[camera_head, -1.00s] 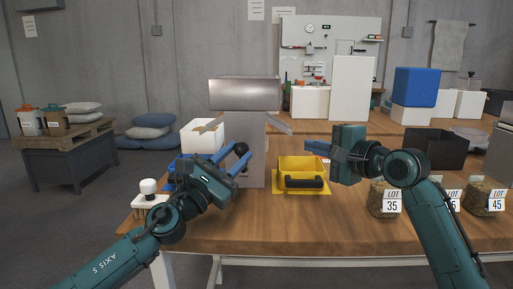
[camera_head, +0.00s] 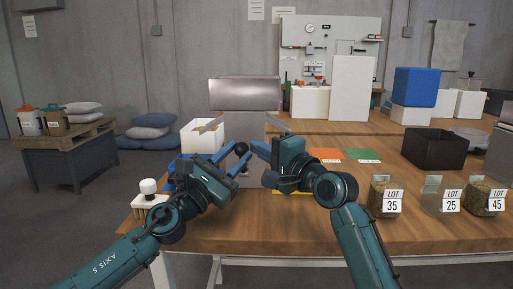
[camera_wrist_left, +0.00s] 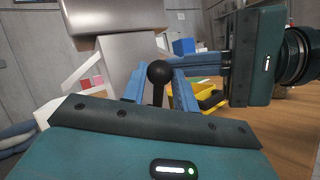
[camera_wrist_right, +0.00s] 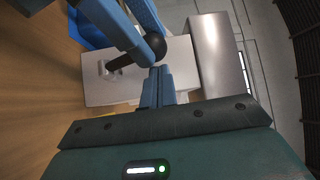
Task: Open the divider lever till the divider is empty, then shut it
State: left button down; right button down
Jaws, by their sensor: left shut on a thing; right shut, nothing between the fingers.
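The divider is a grey box with a shiny metal hopper (camera_head: 244,93) on top. Its lever ends in a black ball knob (camera_head: 241,148), which also shows in the left wrist view (camera_wrist_left: 160,72). My left gripper (camera_head: 233,156) is shut on the lever, its blue fingers on either side of the knob. My right gripper (camera_head: 255,148) is shut and empty, its fingertips close beside the knob in the right wrist view (camera_wrist_right: 156,72); I cannot tell if they touch it. The hopper's inside is hidden.
A black bin (camera_head: 435,148) and several lot-labelled jars, one marked 35 (camera_head: 386,196), stand at right. A white-knobbed brush (camera_head: 148,195) is at the left edge. A white box (camera_head: 202,134) stands behind.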

jog(key=shift+x, duration=0.8)
jog(key=shift+s+f, duration=0.1)
